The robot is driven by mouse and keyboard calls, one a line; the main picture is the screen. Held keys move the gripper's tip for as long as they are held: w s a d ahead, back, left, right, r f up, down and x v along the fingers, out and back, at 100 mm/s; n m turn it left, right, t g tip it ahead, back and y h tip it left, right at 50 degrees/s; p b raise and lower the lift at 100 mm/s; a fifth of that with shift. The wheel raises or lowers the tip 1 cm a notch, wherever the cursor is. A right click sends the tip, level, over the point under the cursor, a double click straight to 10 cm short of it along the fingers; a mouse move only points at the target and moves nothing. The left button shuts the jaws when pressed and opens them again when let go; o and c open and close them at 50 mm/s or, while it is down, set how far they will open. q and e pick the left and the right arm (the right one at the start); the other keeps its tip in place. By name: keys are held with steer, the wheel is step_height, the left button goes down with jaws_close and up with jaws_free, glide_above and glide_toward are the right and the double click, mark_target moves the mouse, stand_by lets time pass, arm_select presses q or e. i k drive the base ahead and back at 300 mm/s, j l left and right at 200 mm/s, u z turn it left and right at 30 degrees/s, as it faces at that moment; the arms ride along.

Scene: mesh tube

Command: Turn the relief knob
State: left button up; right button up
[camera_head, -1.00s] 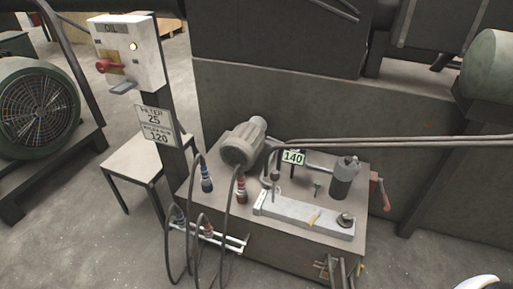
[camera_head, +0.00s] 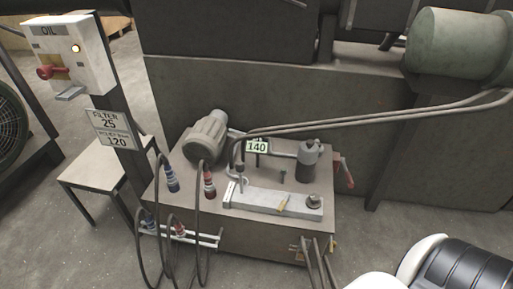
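A hydraulic power unit (camera_head: 265,235) stands on the floor in the middle. A long grey block (camera_head: 270,200) on its top carries a round dark knob (camera_head: 313,201) at the right end, which may be the relief knob. A red-handled lever (camera_head: 343,171) is at the unit's right edge. Neither gripper is in view. A white and black part at the lower right looks like my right arm, away from the unit.
An OIL box (camera_head: 72,55) with a red handle and a lit lamp is on a post at left. A sign (camera_head: 112,130) below shows FILTER 25 and 120. Hoses hang before the unit from blue and red couplings. A small table (camera_head: 90,172) stands at left.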

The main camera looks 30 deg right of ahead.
mark_target(313, 201)
steer(key=z, duration=1.65)
